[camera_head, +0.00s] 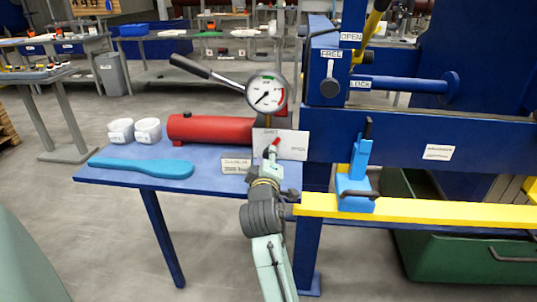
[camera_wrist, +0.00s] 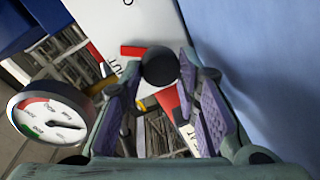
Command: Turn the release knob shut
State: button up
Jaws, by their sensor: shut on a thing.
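The release knob (camera_wrist: 159,66) shows in the wrist view as a round black end between my two fingers, with red parts beside it. It stands in front of a white label plate (camera_head: 295,146) at the right end of the red hand pump. My gripper (camera_wrist: 160,76) has its purple-padded fingers closed around the knob. In the head view my gripper (camera_head: 270,166) reaches up to the plate from below and hides most of the knob; a small red piece shows above it. The plate's lettering is partly covered, so I cannot tell the knob's exact setting.
The red pump (camera_head: 210,129) with its pressure gauge (camera_head: 265,93) and long lever (camera_head: 195,70) sits on the blue table (camera_head: 130,174). Two white cups (camera_head: 148,130) and a blue paddle (camera_head: 141,167) lie left. The blue press frame and yellow bar (camera_head: 430,211) stand right.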

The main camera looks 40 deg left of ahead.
jog(key=n+p, duration=0.2)
jog(key=n, duration=0.4)
jog(key=shift+a+h, duration=0.1)
jog(key=shift+h, duration=0.3)
jog(key=shift+s, duration=0.1)
dwell(0.3)
jog(key=o, duration=0.9)
jog(key=shift+s, duration=0.1)
jog(key=v, duration=1.1)
jog(key=shift+s+f, duration=0.1)
jog(key=shift+s, duration=0.3)
